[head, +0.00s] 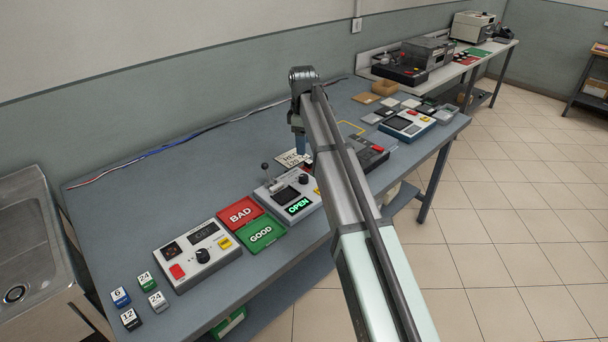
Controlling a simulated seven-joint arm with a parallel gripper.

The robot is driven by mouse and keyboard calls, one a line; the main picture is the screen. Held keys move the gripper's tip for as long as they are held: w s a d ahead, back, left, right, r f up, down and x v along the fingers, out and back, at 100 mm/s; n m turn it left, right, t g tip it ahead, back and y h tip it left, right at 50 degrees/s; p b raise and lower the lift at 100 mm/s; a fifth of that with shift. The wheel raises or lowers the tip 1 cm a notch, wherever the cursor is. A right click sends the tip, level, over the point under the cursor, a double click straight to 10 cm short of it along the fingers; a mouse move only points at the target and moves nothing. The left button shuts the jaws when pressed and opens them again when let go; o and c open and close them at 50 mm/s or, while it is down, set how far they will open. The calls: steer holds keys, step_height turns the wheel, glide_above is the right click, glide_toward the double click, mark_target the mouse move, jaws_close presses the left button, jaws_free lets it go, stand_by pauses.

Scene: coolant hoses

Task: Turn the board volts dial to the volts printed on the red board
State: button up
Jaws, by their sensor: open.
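A grey instrument box (192,287) at the front left has a black dial (203,256), a dark display, a red button and a yellow label. A second grey box (262,190) carries a lever, a smaller black dial (304,179) and a green OPEN display. Dial lettering is too small to read, so I cannot tell which is the board volts dial. I cannot pick out a red board with printed volts. My gripper (304,153) points down behind the second box, near a white printed card (289,158). It is open; my arm partly hides this area.
A red BAD tray (240,214) and a green GOOD tray (262,233) lie between the boxes. Several small numbered blocks (121,297) sit at the front left. More devices, including a blue-edged one (408,125), stand farther right. The left rear bench is clear except for wires.

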mark_target(304, 176)
steer(key=f, duration=1.3)
steer(key=shift+w+f, duration=0.3)
steer(key=shift+f, duration=0.05)
steer(key=shift+c, duration=0.2)
steer(key=c, duration=1)
